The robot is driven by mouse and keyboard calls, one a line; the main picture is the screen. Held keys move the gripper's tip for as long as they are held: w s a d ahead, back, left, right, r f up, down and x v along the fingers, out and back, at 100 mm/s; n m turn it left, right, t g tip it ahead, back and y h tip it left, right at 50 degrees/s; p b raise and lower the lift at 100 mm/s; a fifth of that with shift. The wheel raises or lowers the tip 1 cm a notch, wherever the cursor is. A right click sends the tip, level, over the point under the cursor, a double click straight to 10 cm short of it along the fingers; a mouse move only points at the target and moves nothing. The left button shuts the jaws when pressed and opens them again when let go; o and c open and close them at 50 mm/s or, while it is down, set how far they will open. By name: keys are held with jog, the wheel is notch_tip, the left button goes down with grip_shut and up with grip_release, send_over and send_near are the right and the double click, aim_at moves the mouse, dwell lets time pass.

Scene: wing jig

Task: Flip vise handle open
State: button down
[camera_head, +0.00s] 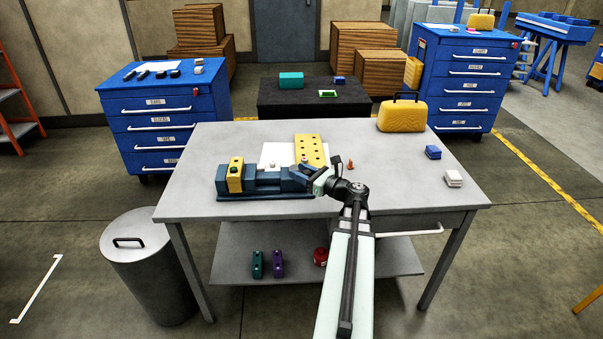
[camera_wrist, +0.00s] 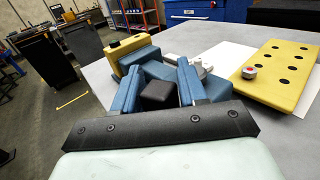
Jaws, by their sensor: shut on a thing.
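The blue vise (camera_head: 262,178) lies on the grey workbench with a yellow block (camera_head: 235,175) at its left end. My gripper (camera_head: 303,170) is at the vise's right end, where the handle is. In the wrist view, the two blue fingers of my gripper (camera_wrist: 158,76) stand on either side of a dark grey block (camera_wrist: 158,95), which looks like the handle's grip. The vise body (camera_wrist: 155,68) and yellow block (camera_wrist: 130,50) show beyond the fingers. The fingers and wrist hide most of the handle, so its exact angle cannot be told.
A yellow plate with holes (camera_head: 311,150) lies on a white sheet (camera_head: 278,155) behind the vise, with a small red-and-white piece (camera_wrist: 249,72) on it. A small orange cone (camera_head: 350,163) stands right of the plate. A yellow case (camera_head: 402,117) and blue block (camera_head: 432,152) are further right.

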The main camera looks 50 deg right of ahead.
dwell(0.3)
jog(key=c, duration=0.9)
grip_release()
jog(key=shift+s, duration=0.1)
jog(key=s, duration=0.4)
jog(key=s+d, duration=0.1)
jog(key=s, duration=0.8)
jog(key=shift+s+d, duration=0.15)
jog(key=shift+s, duration=0.15)
